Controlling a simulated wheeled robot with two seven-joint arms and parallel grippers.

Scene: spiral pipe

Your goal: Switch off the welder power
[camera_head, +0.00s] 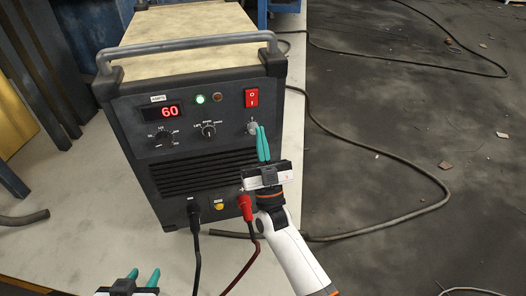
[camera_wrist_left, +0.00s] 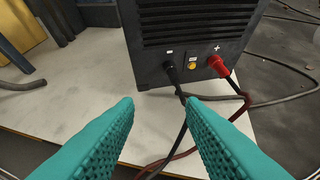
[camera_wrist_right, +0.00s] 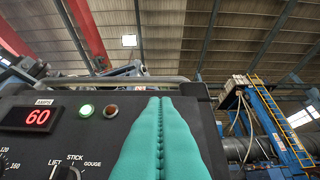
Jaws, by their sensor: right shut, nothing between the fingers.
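The welder (camera_head: 190,120) stands on a pale table, its black front panel facing me. Its display (camera_head: 162,111) reads 60 and a green lamp (camera_head: 200,99) is lit. The red power switch (camera_head: 251,97) is at the panel's upper right; it is not visible in the right wrist view, where my fingers cover part of the panel. My right gripper (camera_head: 262,145) is shut and empty, its teal fingertips pointing up in front of the panel, just below the switch and a small knob. My left gripper (camera_head: 143,276) is open and empty at the bottom of the head view, low before the welder.
A black plug (camera_head: 193,208) and a red plug (camera_head: 246,205) with cables come out of the welder's lower front. A grey handle bar (camera_head: 190,43) crosses its top front. Dark metal bars stand at left. A cable (camera_head: 400,160) lies on the dark floor at right.

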